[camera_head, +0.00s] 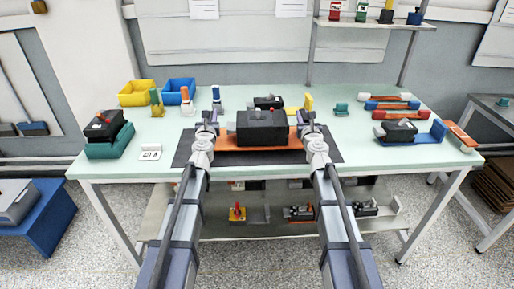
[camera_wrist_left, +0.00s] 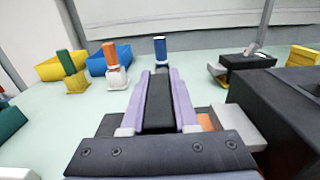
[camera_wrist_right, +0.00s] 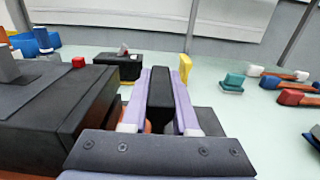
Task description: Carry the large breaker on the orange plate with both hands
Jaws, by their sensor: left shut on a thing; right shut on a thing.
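The large breaker (camera_head: 262,127), a dark box with a grey lever and a red part on top, sits on the orange plate (camera_head: 258,143). The plate is over a dark mat (camera_head: 325,156); I cannot tell whether it touches it. My left gripper (camera_head: 210,120) is shut at the plate's left end and my right gripper (camera_head: 307,119) is shut at its right end. The breaker's side also shows in the left wrist view (camera_wrist_left: 268,118) and the right wrist view (camera_wrist_right: 50,112). The gripped parts are mostly hidden by the fingers.
Behind the plate stand a smaller breaker (camera_head: 268,102) and a yellow piece (camera_head: 307,102). Yellow (camera_head: 136,93) and blue (camera_head: 179,90) bins are at the back left. Tools (camera_head: 392,105) and another breaker (camera_head: 400,130) lie at right. Bare tabletop lies between the mat and these right-hand things.

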